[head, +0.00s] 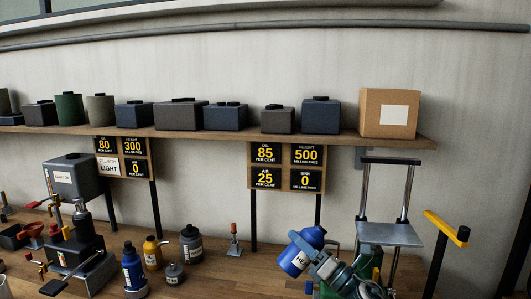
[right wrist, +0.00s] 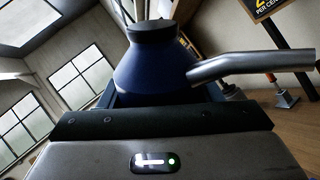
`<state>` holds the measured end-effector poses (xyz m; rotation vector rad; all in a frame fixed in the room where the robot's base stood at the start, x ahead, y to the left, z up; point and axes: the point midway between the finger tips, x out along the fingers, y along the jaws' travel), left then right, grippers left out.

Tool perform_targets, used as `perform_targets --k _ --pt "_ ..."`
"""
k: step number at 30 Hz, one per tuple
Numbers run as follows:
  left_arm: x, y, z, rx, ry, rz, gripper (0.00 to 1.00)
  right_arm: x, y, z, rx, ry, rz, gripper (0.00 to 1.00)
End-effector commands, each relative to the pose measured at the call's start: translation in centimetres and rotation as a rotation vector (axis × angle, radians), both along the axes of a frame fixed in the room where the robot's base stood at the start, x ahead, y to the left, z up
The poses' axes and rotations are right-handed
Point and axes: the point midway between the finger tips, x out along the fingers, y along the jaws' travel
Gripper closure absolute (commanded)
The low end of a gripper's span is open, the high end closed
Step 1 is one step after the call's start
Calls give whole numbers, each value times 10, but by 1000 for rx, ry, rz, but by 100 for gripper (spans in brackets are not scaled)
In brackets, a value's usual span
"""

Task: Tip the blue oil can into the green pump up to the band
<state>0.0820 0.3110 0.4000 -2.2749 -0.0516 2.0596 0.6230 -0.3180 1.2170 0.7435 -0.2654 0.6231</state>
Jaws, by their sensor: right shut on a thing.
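My right gripper (head: 318,262) is shut on the blue oil can (head: 296,256), which is tilted above the bench. Its white label is partly covered and begins "HEA". In the right wrist view the blue can (right wrist: 155,72) has a dark cap, and a grey metal spout (right wrist: 250,64) points right. The green pump (head: 369,254) is just right of the can, partly hidden by my right arm. It has a silver plate on two upright rods. The pump's band and any oil stream cannot be made out. My left gripper is not in view.
A sign board (head: 286,166) reads oil 85, height 500, air 25. A shelf (head: 220,132) holds several boxes. A yellow-topped handle (head: 447,228) rises at right.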

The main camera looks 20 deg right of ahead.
Motion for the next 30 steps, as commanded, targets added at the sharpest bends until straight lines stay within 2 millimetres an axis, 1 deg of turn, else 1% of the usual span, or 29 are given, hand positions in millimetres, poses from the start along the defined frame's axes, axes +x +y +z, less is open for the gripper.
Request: perform_targets --k 1,18,30 --pt "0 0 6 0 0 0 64 0 0 3 -19 0 -1 83" --pt "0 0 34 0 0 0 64 0 4 -3 -216 4 -1 83" --pt "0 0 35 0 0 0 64 0 5 -6 -248 2 0 83"
